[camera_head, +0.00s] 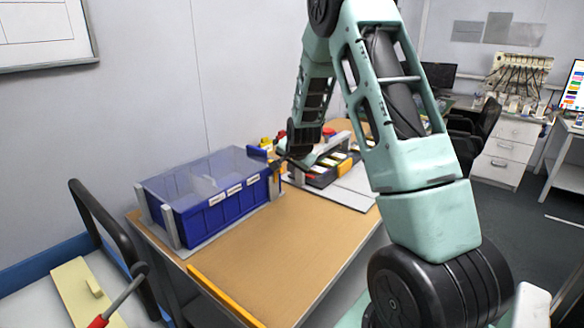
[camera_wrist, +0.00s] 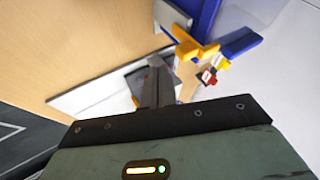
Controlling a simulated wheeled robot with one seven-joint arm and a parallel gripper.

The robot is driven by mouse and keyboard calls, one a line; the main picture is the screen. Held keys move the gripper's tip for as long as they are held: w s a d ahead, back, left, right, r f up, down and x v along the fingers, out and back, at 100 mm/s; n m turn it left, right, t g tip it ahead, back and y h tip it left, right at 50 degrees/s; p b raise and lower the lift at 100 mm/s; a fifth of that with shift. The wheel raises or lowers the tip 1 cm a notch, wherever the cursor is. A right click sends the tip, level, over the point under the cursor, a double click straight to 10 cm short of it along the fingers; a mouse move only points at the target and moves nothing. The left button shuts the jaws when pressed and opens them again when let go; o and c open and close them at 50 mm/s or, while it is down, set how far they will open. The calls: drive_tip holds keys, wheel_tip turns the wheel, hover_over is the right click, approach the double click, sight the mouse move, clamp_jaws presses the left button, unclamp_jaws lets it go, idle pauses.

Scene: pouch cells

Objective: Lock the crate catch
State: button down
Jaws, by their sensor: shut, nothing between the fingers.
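The blue crate (camera_head: 225,205) stands on the wooden table with a clear lid over it, which looks closed. At its right end, near a grey post, a yellow piece that looks like the catch (camera_wrist: 190,44) shows in the wrist view, with a blue tab (camera_wrist: 240,42) beside it. I cannot tell whether the catch is locked. My gripper (camera_wrist: 156,68) is shut and empty, its fingers apart from the yellow piece and to its left in the wrist view. In the head view my gripper (camera_head: 284,160) is just beside the crate's right end.
A rack with several dark and light slots (camera_head: 330,165) stands behind my gripper, near a white board (camera_head: 350,190). A small red and yellow thing (camera_wrist: 209,76) is near the catch. The table front (camera_head: 285,255) is clear, with an orange strip (camera_head: 222,295) along its edge.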

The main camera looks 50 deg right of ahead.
drive_tip(key=v, duration=1)
drive_tip(key=shift+b, duration=0.3)
drive_tip(key=shift+w+r, duration=0.1)
drive_tip(key=shift+w, duration=0.1)
drive_tip(key=a+n+y, duration=0.3)
drive_tip(key=a+n, duration=0.3)
drive_tip(key=a, duration=1.2)
drive_tip(key=s+a+f+n+g+y, duration=0.1)
drive_tip(key=s+a+n+g, duration=0.2)
drive_tip(key=a, duration=0.5)
drive_tip(key=s+a+n+y, duration=0.2)
drive_tip(key=s+a+n, duration=0.2)
drive_tip(key=s+a, duration=0.3)
drive_tip(key=s+a+n+g, duration=0.1)
drive_tip(key=s+a+n, duration=0.4)
drive_tip(key=s, duration=0.4)
drive_tip(key=s+a+f+n+g+h, duration=0.1)
drive_tip(key=s+a+n+g, duration=0.1)
drive_tip(key=s+a+n, duration=0.3)
drive_tip(key=s+a, duration=0.1)
drive_tip(key=s, duration=0.3)
drive_tip(key=shift+s, duration=0.15)
